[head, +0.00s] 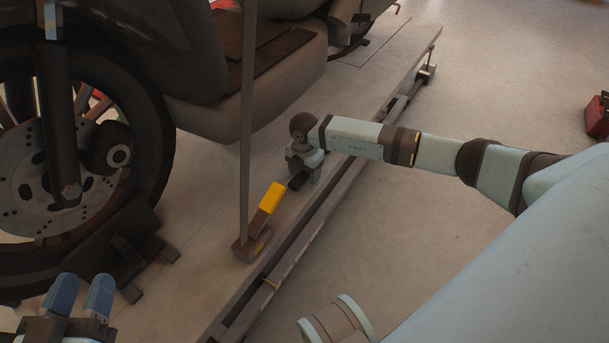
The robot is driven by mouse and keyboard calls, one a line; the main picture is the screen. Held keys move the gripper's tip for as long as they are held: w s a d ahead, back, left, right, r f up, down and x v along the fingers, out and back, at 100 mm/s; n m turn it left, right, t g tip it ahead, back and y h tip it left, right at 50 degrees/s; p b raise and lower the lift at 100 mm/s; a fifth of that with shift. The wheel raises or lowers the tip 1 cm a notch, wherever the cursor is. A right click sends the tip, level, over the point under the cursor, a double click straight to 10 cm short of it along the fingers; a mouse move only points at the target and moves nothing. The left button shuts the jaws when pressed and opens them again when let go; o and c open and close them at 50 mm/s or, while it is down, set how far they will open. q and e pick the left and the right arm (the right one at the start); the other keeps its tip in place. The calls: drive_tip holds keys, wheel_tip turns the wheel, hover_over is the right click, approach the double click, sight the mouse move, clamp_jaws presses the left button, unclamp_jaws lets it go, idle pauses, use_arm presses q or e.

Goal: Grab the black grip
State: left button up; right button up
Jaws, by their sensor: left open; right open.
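A small black piece (298,181), which looks like the black grip, is at the fingertips of my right gripper (304,170), just above or on the lift platform. My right gripper points down and is open; I cannot tell whether its fingers touch the black piece, which they partly hide. A yellow block (272,198) on a brown lever is just left of it, at the foot of an upright strap. My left gripper (81,295) is open and empty at the lower left, its two blue fingertips apart, well away from the black piece.
A motorcycle stands on the grey lift platform (205,207), its wheel (45,150) at the left beside a dark wheel chock (120,250). The upright strap (246,110) rises close to my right gripper. A red box (597,118) is at far right; the floor between is clear.

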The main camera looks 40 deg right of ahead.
drive_tip(key=c, duration=1)
idle(0.7)
